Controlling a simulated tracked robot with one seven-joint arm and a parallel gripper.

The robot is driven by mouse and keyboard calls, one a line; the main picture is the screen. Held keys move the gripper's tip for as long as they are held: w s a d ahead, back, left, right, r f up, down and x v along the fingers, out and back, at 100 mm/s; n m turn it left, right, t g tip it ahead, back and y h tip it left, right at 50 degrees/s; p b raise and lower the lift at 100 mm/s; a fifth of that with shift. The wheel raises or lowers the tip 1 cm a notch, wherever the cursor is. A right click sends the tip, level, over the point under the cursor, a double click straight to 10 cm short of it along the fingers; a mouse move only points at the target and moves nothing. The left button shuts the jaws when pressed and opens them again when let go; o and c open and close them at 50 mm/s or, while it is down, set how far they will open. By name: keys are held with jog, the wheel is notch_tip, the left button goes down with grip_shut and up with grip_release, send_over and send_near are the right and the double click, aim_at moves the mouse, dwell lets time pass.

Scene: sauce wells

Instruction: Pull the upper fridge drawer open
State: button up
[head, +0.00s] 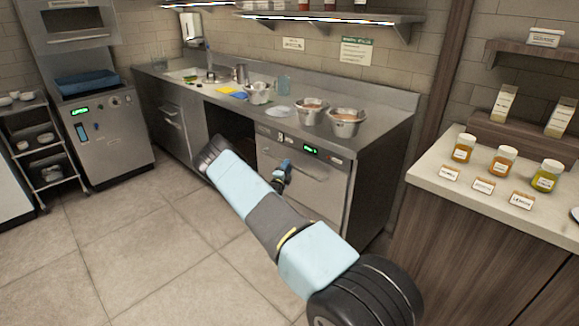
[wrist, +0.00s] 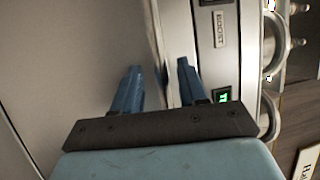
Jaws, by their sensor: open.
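The fridge unit is steel, with a green-lit control strip (head: 311,149) under the counter in the head view. Its upper drawer front (head: 318,187) is the broad panel below that strip and looks closed. My gripper (head: 283,174) is at this front, near its upper left. In the wrist view my gripper (wrist: 160,82) is open, with two blue fingers pointing at the drawer front (wrist: 70,60). A pale edge or bar (wrist: 157,45) runs between the fingers beside the control strip (wrist: 222,60). I cannot tell whether a finger touches it. My arm hides part of the front.
The steel counter (head: 270,112) above holds metal pots (head: 345,122) and a sink. A dark open bay (head: 232,125) lies left of the drawer. A wood-fronted counter (head: 470,225) with sauce jars (head: 503,160) stands at right. The tiled floor (head: 150,240) is clear at left.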

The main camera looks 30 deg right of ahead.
jog(key=shift+x, duration=1.05)
jog(key=shift+c, duration=0.2)
grip_shut()
jog(key=shift+s, duration=0.1)
